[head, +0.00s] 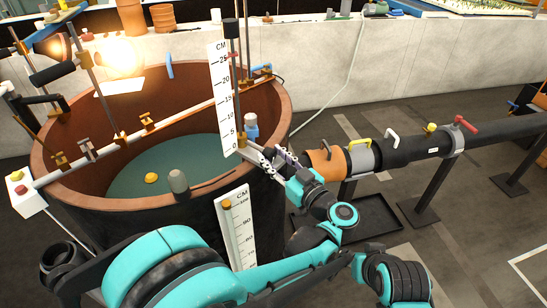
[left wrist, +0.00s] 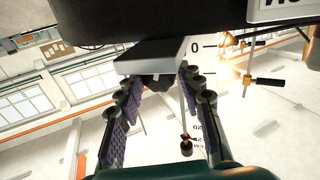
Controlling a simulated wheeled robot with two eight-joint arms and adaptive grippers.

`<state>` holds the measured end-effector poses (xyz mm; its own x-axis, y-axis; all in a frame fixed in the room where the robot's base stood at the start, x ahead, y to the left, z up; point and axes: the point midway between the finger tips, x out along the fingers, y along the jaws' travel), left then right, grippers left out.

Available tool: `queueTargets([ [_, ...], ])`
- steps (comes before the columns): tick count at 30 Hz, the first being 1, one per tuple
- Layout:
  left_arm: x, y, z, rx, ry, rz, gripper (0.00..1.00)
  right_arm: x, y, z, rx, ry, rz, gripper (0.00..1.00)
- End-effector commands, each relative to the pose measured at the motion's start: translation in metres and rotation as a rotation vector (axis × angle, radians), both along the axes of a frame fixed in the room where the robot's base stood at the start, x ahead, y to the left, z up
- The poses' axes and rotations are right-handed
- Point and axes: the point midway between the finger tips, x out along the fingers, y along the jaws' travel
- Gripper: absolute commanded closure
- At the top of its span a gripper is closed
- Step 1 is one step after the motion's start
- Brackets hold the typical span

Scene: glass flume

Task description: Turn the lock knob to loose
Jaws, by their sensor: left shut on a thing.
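A point gauge with a white centimetre scale (head: 225,98) stands upright at the near right rim of the round tank. Brass fittings and a grey bracket are at its foot. My left gripper (head: 279,157) is at the right end of this bracket, outside the rim. In the left wrist view a dark round knob (left wrist: 158,83) sits under a pale grey plate (left wrist: 150,58). The tips of my left gripper (left wrist: 160,88) are on either side of the knob and shut on it. The knob is hidden by the fingers in the head view, and its turned position cannot be told.
The brown tank (head: 110,203) holds dark green water with a yellow float (head: 151,178). A second white scale (head: 236,228) is on its near outside. A black pipe (head: 405,148) with coloured valve handles runs to the right. A black tray (head: 360,222) lies on the floor.

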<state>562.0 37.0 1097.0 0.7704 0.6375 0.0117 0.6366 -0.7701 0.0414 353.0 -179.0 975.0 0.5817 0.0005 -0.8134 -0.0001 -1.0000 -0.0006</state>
Motion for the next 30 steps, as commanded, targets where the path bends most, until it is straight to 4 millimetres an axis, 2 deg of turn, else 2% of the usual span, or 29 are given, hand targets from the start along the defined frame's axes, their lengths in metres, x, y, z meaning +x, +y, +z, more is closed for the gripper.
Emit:
queueTargets([
  [4, 0.000, 0.001, -0.002, -0.041, -0.064, 0.002, 0.92, 0.000, 0.000, -0.004, 0.000, 0.000, 0.000, 0.60],
  [11, 0.000, 0.001, -0.001, -0.045, -0.068, 0.002, 0.92, 0.000, 0.000, -0.004, 0.000, 0.000, 0.000, 0.60],
  [12, 0.000, 0.001, -0.001, -0.045, -0.068, 0.002, 0.61, 0.000, 0.000, -0.004, 0.000, 0.000, 0.000, 0.60],
  [14, 0.000, 0.001, -0.001, -0.045, -0.068, 0.002, 0.45, 0.000, 0.000, -0.003, 0.000, 0.000, 0.000, 0.60],
  [24, 0.000, 0.001, 0.002, -0.044, -0.068, 0.001, 0.45, 0.000, 0.000, -0.004, 0.000, 0.000, 0.000, 0.60],
  [26, 0.000, 0.001, 0.007, -0.044, -0.068, 0.001, 0.45, 0.000, 0.000, -0.003, 0.000, 0.000, 0.000, 0.60],
  [30, -0.001, 0.001, 0.029, -0.044, -0.068, 0.001, 0.45, 0.000, 0.000, -0.003, 0.000, 0.000, 0.000, 0.60],
])
